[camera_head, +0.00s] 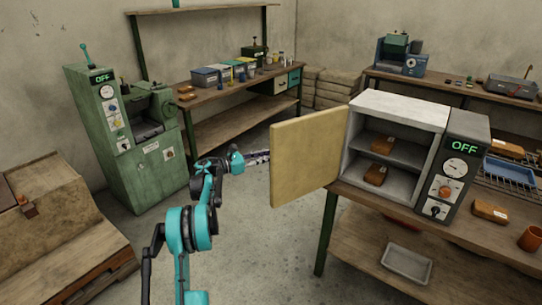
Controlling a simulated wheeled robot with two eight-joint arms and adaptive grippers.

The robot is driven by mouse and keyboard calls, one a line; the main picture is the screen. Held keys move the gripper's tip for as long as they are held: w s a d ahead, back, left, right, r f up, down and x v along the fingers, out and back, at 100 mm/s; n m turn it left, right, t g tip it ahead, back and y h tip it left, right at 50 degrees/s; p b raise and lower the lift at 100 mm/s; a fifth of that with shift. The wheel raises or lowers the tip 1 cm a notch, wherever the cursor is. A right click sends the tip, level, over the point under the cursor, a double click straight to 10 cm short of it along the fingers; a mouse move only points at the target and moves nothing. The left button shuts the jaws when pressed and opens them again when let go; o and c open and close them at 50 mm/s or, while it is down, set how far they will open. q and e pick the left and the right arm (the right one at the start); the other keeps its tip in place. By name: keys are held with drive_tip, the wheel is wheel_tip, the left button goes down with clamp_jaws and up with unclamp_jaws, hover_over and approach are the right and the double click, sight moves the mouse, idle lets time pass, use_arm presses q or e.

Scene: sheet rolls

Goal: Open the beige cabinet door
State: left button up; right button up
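The beige cabinet door (305,158) stands swung wide open to the left of the white-topped cabinet (398,109). The interior shows two grey shelf levels, with an orange-brown block (382,145) on the upper one and another brown block (376,175) on the lower one. My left gripper (260,157) is at the door's free left edge, its fingertips close to it. The fingers are small and seen from the side, so I cannot tell whether they touch the door or how far apart they are. My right gripper is not in view.
A grey control box (458,165) reading OFF adjoins the cabinet on a wooden bench (345,200). A green machine (125,140) stands at the left, with a shelf bench (225,140) behind it. A brown chest (50,225) is at the lower left. Concrete floor (265,240) lies clear between.

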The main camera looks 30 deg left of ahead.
use_arm(q)
drive_tip(key=v, duration=0.9)
drive_tip(key=shift+s, duration=0.25)
drive_tip(key=shift+s+a, duration=0.1)
drive_tip(key=shift+a, duration=0.1)
